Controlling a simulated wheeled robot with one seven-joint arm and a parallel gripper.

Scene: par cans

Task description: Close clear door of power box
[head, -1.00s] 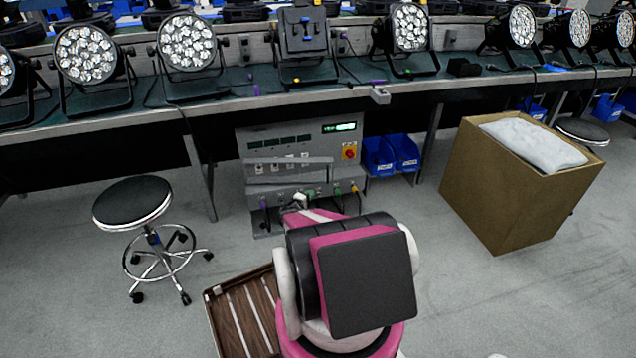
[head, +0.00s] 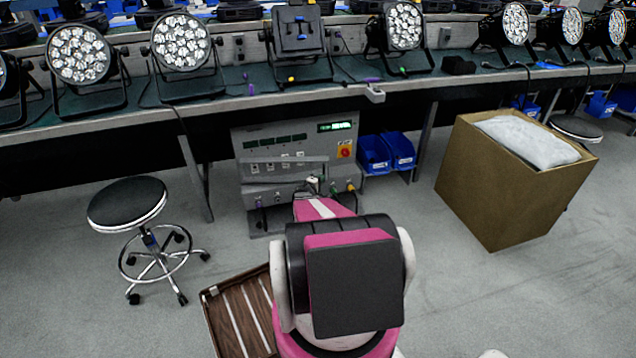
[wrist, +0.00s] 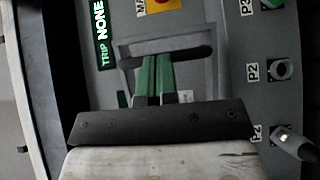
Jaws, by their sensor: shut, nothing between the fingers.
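The grey power box (head: 262,196) stands on the floor under the long bench in the head view. Its clear door (head: 285,160) shows as a pale band across the front, below the small breaker windows; how far it stands open is hard to tell. My gripper (wrist: 157,58) is shut and empty in the wrist view, its green-lined fingers together in front of the box face. A dark rounded bar lies at the fingertips; whether they touch it is unclear. In the head view my arm mostly hides the gripper, near the box's lower right.
The box has a green display (head: 338,127), a red and yellow switch (head: 345,148) and plugged cables below. Blue bins (head: 387,152) stand just right of it. A stool (head: 128,205) is on the left, a cardboard box (head: 510,180) on the right. Bench legs flank the box.

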